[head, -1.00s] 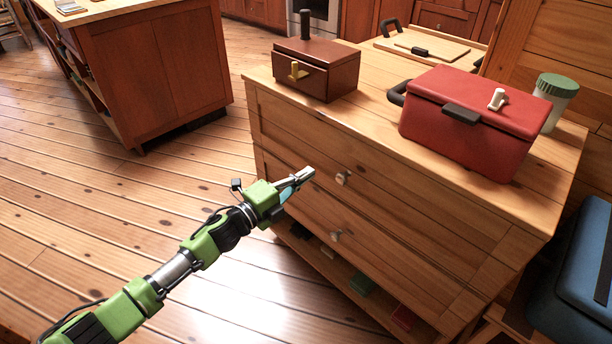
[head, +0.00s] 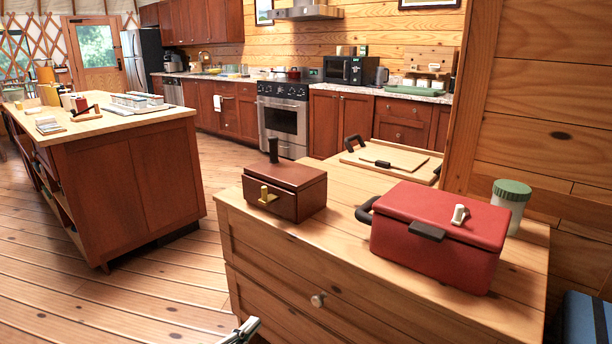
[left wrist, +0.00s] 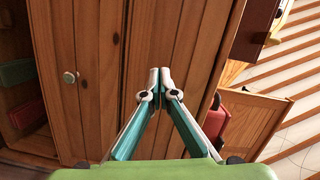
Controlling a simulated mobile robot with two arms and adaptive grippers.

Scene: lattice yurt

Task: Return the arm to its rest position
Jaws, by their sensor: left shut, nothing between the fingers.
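My left gripper (head: 240,331) shows only as fingertips at the bottom edge of the head view, in front of the wooden dresser (head: 290,268). In the left wrist view my left gripper (left wrist: 160,72) has its two fingertips together with nothing between them. Behind them are the dresser's drawer fronts (left wrist: 95,40) and a round knob (left wrist: 70,77). The fingers look apart from the wood, though the exact gap is hard to tell. The rest of the left arm is outside the head view. My right gripper is in neither view.
On the dresser top stand a brown box (head: 285,188), a red box (head: 440,236), a green-lidded jar (head: 511,203) and a wooden tray (head: 350,158). A kitchen island (head: 125,185) stands at left. Open plank floor (head: 150,295) lies between it and the dresser.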

